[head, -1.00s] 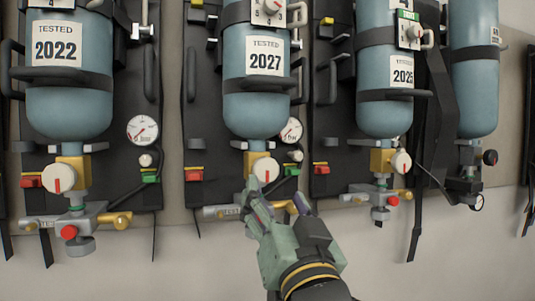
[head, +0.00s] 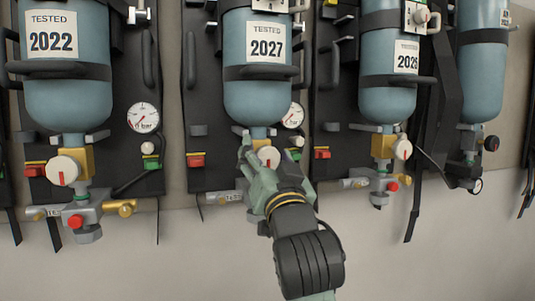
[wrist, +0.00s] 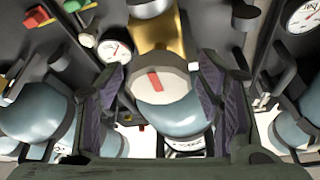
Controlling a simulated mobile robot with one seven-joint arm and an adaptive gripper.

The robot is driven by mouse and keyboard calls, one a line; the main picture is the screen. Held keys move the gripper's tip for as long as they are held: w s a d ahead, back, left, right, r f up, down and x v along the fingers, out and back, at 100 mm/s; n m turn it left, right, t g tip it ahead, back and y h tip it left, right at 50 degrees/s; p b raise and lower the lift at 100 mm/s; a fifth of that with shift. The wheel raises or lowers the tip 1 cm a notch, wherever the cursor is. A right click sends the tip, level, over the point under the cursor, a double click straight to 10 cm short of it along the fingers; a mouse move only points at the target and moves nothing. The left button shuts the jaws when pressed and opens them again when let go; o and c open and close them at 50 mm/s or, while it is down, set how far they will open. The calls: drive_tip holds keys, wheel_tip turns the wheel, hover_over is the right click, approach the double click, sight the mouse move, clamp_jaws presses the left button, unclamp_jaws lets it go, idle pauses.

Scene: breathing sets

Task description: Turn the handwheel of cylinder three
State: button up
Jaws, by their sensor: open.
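The cylinder tagged 2027 (head: 257,85) hangs upright at the centre of the head view. Its white round handwheel (head: 268,156) with a red mark sits on a brass valve block below it. In the wrist view the handwheel (wrist: 158,82) lies between my fingers, its red mark slightly tilted. My gripper (head: 270,163) is open at this handwheel in the head view, partly covering the valve. In the wrist view a dark finger of my gripper (wrist: 163,92) stands on each side of the wheel. I cannot tell whether either finger touches it. No cylinder number is readable.
Cylinder 2022 (head: 67,85) with its handwheel (head: 62,170) is at left; another cylinder (head: 388,85) with its handwheel (head: 402,149) is at right. A pressure gauge (head: 291,116) and red clip (head: 196,160) flank the central valve. The wall below is clear.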

drive_tip(key=c, duration=1.2)
drive_tip(key=shift+n, duration=0.4)
drive_tip(key=n+y+b, duration=0.1)
drive_tip(key=n+y, duration=0.1)
drive_tip(key=n, duration=0.2)
drive_tip(key=n+g+y+b, duration=0.1)
drive_tip(key=n+y, duration=0.1)
drive_tip(key=n, duration=0.2)
drive_tip(key=shift+g+y+b, duration=0.3)
drive_tip(key=shift+b, duration=0.05)
drive_tip(key=n+g+y, duration=0.1)
drive_tip(key=n, duration=0.1)
drive_tip(key=n+g+b, duration=0.1)
drive_tip(key=n, duration=0.2)
drive_tip(key=n+y, duration=0.1)
drive_tip(key=n, duration=0.2)
drive_tip(key=shift+s+a+g+y, duration=0.1)
drive_tip(key=shift+a+g+y, duration=0.05)
drive_tip(key=shift+g+y, duration=0.2)
drive_tip(key=shift+n, duration=0.3)
